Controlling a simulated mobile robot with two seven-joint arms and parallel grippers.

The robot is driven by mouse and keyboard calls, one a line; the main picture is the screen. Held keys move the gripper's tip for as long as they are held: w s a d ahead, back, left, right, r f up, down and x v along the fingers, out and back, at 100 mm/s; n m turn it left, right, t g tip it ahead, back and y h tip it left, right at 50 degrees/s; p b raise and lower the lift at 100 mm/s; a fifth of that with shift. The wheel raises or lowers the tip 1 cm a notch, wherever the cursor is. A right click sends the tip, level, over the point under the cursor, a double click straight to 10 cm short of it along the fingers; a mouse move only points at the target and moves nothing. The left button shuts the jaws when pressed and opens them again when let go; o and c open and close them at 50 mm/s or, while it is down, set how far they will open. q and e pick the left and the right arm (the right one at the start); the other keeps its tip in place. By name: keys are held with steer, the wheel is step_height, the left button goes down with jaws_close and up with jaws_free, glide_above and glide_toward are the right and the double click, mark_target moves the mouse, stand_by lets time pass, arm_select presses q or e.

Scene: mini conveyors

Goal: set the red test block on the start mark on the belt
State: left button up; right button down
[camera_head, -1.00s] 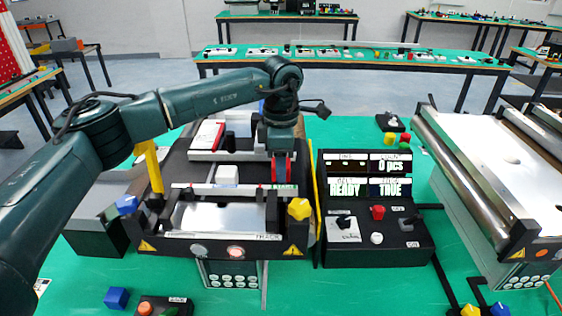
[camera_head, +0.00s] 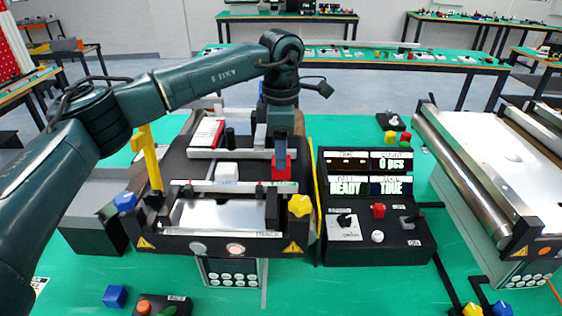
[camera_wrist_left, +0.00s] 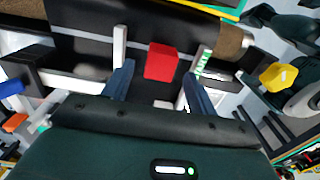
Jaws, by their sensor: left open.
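The red test block (camera_head: 282,169) sits upright toward the right end of the black belt on the mini conveyor, behind the front rail. My left gripper (camera_head: 281,150) is just above it, open, fingers pointing down. In the left wrist view the red block (camera_wrist_left: 161,62) lies between and beyond the two spread fingertips (camera_wrist_left: 158,78), with gaps on both sides; nothing is held. The start mark cannot be made out; the block and gripper may cover it. My right gripper is in neither view.
A yellow knob (camera_head: 300,206) is at the front right corner. A control box (camera_head: 375,225) with READY and TRUE displays stands to the right. Another conveyor (camera_head: 485,170) stands farther right.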

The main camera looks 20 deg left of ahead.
arm_select(q)
step_height(320, 180, up, 8)
steer(key=b, duration=0.1)
steer(key=shift+r, duration=0.25)
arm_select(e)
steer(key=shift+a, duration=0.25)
